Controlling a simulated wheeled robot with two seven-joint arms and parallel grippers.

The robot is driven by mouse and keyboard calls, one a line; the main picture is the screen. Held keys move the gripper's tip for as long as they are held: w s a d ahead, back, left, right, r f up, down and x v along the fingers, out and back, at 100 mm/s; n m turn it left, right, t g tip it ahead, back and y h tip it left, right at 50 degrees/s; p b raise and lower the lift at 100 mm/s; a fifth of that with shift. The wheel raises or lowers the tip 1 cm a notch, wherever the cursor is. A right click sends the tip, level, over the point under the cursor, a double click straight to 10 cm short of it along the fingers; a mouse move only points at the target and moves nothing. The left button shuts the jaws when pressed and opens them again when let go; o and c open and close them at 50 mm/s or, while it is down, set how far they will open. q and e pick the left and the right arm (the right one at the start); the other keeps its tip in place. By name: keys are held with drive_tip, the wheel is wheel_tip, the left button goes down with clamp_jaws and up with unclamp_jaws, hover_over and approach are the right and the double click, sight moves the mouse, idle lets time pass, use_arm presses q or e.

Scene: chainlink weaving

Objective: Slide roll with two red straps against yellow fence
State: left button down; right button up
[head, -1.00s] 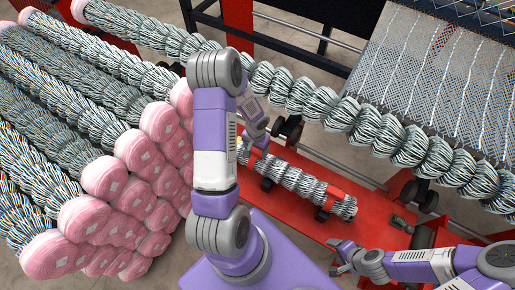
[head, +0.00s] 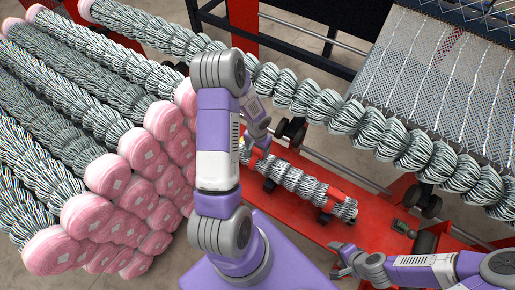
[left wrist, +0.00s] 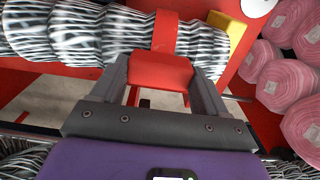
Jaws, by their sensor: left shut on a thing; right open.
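The roll with two red straps (head: 300,181) is a short black-and-white bundle lying on the red bed. Its right strap (head: 334,197) is clear in the head view; the left strap (head: 256,155) is partly behind my left gripper (head: 252,146). In the left wrist view my fingers (left wrist: 160,88) close around a red block (left wrist: 160,70) at the strap (left wrist: 165,32) on the roll. The yellow fence (left wrist: 238,33) stands just right of the roll's end there; whether they touch is unclear. My right gripper (head: 340,265) is open and empty, below the roll.
Pink-ended large rolls (head: 108,215) are stacked at left. A long thick roll (head: 325,103) crosses behind the short roll. Chainlink mesh (head: 430,75) hangs at upper right. The red bed (head: 375,225) has clear space right of the short roll, beside a small dark-green device (head: 405,228).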

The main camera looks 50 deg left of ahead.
use_arm(q)
drive_tip(key=shift+w, duration=0.1)
unclamp_jaws()
drive_tip(key=shift+s, duration=0.2)
wheel_tip(320, 180, up, 8)
drive_tip(key=shift+w+f+p, duration=0.15)
drive_tip(key=shift+f+p, duration=0.05)
drive_tip(key=shift+p, duration=0.1)
idle(0.5)
